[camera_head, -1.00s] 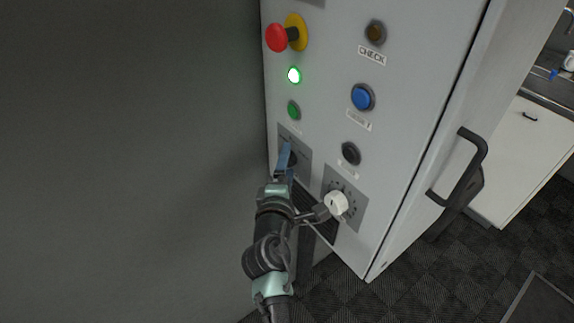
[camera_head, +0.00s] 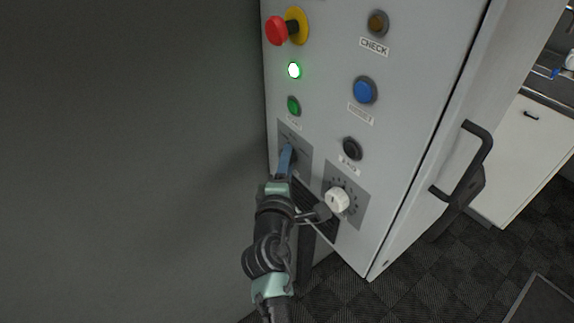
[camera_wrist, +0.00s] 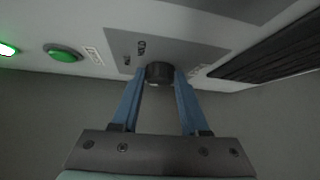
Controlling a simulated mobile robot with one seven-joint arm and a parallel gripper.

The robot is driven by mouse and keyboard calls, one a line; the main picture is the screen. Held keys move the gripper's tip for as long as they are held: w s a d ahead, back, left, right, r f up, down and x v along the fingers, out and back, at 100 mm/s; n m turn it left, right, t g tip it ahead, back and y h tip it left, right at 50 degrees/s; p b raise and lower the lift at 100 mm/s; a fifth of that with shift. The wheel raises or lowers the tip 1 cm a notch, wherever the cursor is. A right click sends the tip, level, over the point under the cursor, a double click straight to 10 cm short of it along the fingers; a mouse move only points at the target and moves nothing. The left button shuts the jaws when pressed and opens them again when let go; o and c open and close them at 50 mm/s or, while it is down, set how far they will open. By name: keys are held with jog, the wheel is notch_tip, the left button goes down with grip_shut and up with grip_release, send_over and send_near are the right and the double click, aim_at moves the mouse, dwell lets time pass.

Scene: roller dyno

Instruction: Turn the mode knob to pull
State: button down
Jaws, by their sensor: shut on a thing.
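The mode knob (camera_wrist: 159,73) is a small dark round knob on a grey label plate (camera_wrist: 205,52), low on the cabinet's panel. In the wrist view it sits between the two blue fingers of my gripper (camera_wrist: 160,78), which are shut on its sides. In the head view my gripper (camera_head: 286,156) reaches the same plate (camera_head: 304,146) and mostly hides the knob. The lettering on the plate is too small and tilted to read, so I cannot tell which mode the knob points at.
A white dial (camera_head: 337,199) sits just right of my arm. Above are a black button (camera_head: 352,148), a blue button (camera_head: 364,90), a green button (camera_head: 293,105), a lit green lamp (camera_head: 294,70) and a red emergency stop (camera_head: 277,31). A dark vent (camera_wrist: 275,55) is beside the knob.

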notch_tip(320, 180, down, 2)
jog(key=m+t+h+b, duration=0.1)
jog(key=m+t+b, duration=0.1)
jog(key=b, duration=1.2)
jog(key=m+t+h+b, duration=0.1)
jog(key=m+b, duration=0.3)
jog(key=b, duration=1)
jog(key=shift+w+t, duration=0.1)
jog(key=shift+t, duration=0.8)
jog(key=b, duration=0.2)
jog(key=m+h+b, duration=0.1)
jog(key=shift+a+r+m+b, duration=0.1)
jog(key=shift+r+m+b, duration=0.2)
jog(key=shift+b, duration=0.1)
jog(key=shift+c, duration=2)
grip_release()
jog(key=shift+t, duration=0.3)
jog(key=v, duration=1.2)
jog(key=shift+s+a+f, duration=0.15)
jog(key=shift+s, duration=0.2)
